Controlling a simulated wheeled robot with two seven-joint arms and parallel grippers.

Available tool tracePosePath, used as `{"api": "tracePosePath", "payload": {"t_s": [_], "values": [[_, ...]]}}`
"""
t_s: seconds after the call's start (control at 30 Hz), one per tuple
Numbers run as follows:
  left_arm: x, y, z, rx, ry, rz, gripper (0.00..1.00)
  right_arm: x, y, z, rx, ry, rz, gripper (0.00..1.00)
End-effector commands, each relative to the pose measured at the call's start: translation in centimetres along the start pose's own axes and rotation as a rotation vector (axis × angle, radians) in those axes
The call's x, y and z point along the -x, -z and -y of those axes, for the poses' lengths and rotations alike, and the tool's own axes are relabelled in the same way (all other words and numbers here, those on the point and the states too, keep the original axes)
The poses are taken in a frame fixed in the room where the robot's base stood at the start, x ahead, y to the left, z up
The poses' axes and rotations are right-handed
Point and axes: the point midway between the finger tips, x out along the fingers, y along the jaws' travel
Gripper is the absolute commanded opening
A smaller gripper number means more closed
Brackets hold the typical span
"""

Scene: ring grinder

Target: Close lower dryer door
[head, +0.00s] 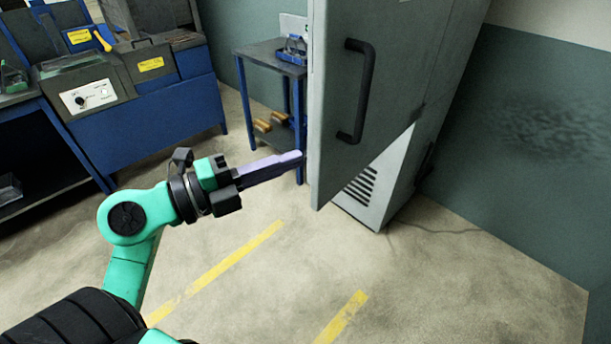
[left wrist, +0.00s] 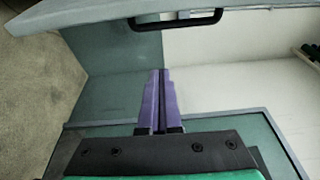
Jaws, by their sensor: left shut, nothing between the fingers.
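The grey dryer door (head: 385,45) stands open, out from the dryer body (head: 387,180), with its lower edge above the floor. Its black bar handle (head: 357,90) is on the face turned to me. My left gripper (head: 301,157) is shut and empty, its purple fingers pointing at the door's left edge near the lower corner. In the head view the fingertips overlap or nearly meet that edge; I cannot tell if they touch. In the left wrist view the shut fingers (left wrist: 158,74) point toward the door (left wrist: 85,12), and the handle (left wrist: 176,20) shows beyond them. My right gripper is not in view.
A small blue table (head: 262,50) stands behind the door's left edge. Blue machines (head: 150,100) line the left side. The floor (head: 270,270), with yellow lines, is clear in front. A wall (head: 540,130) is at the right, with a cable near the dryer base.

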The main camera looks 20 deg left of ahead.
Motion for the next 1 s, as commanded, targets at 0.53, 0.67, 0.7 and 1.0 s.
{"api": "tracePosePath", "payload": {"t_s": [0.53,0.67,0.7,1.0], "values": [[-10.0,0.1,0.7,-0.003,0.003,-0.002,0.00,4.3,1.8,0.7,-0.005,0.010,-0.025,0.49],[-9.2,-2.2,0.2,-0.003,0.000,0.002,0.00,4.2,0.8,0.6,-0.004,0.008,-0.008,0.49],[-9.1,-2.7,0.2,-0.002,-0.001,0.001,0.00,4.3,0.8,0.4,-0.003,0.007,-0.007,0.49],[-8.6,-3.7,0.1,-0.003,0.000,-0.001,0.00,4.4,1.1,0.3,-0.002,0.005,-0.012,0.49]]}}
